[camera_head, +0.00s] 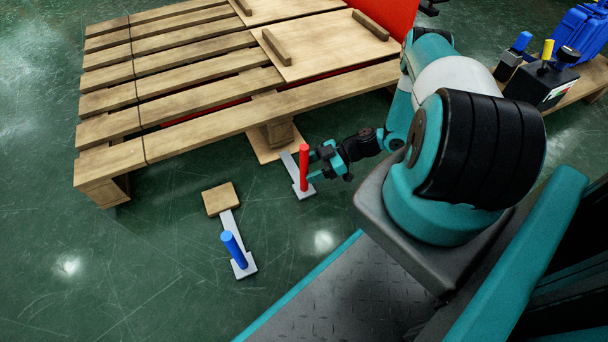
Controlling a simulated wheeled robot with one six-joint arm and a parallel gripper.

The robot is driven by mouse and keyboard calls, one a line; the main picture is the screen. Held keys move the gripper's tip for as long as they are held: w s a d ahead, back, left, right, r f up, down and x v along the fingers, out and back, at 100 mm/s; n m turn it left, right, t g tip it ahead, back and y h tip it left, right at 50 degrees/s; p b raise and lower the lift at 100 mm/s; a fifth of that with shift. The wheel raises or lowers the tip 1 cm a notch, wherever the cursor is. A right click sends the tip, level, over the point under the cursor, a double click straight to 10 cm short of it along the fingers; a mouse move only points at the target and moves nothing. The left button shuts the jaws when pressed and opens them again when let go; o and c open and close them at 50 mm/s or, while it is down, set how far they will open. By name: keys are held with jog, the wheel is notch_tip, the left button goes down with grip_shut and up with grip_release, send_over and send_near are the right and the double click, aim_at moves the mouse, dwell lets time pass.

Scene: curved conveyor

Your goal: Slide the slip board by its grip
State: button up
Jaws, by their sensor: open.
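A slip board (276,152) of light wood lies on the green floor, partly under the pallet edge. A grey strip runs from it to a small plate with an upright red grip (304,166). My gripper (315,165) is open just to the right of the red grip, close to its lower part; I cannot tell whether it touches. A second slip board (219,198), a small wooden square, lies in the open on the floor. Its grey strip ends in a plate with a blue grip (234,248), well away from my gripper.
A slatted wooden pallet (190,128) fills the upper left, low over the floor. Wooden panels with bar handles (277,46) lie on it, beside a red panel (385,15). A dark box (540,85) and a blue case (582,35) stand upper right. The floor lower left is clear.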

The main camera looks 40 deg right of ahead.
jog(key=shift+b+x, duration=0.3)
jog(key=shift+x, duration=0.8)
